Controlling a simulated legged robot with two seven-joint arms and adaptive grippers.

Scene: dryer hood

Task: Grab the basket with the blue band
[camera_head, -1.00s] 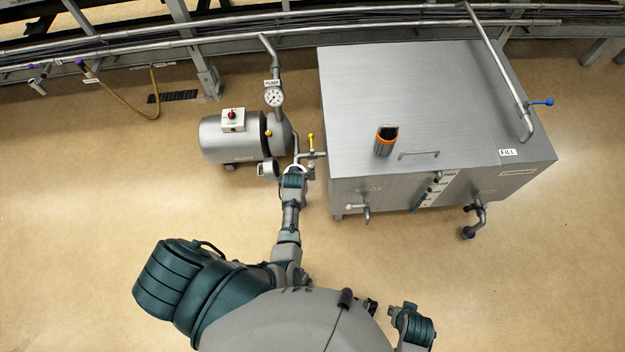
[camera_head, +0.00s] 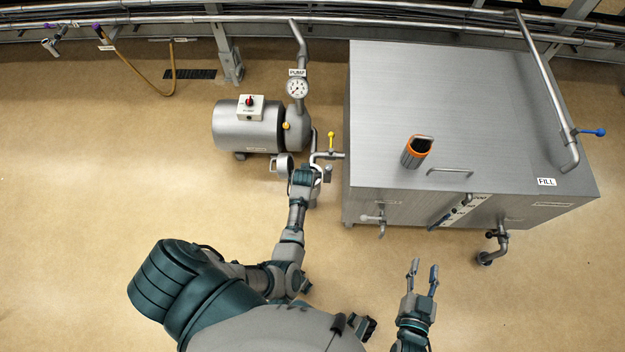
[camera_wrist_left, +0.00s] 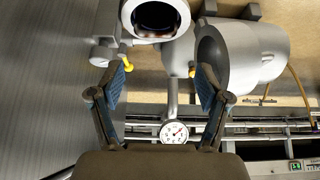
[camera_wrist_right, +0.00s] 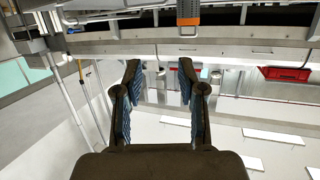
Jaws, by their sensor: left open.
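No basket with a clear blue band shows. A round open housing (camera_head: 283,165) stands beside the pump; in the left wrist view (camera_wrist_left: 155,16) its mouth is dark inside with a faint bluish ring, contents unclear. A dark basket with an orange band (camera_head: 416,153) stands on the steel tank's lid; it also shows in the right wrist view (camera_wrist_right: 187,14). My left gripper (camera_wrist_left: 160,85) is open and empty, close to the housing; in the head view the forearm partly hides it. My right gripper (camera_head: 423,268) is open and empty, in front of the tank.
The steel tank (camera_head: 460,100) fills the right, with a lid handle (camera_head: 450,171) and front taps. The pump motor (camera_head: 247,132), a gauge (camera_head: 297,88) and a yellow-handled valve (camera_head: 331,142) stand at its left. The floor in front is clear.

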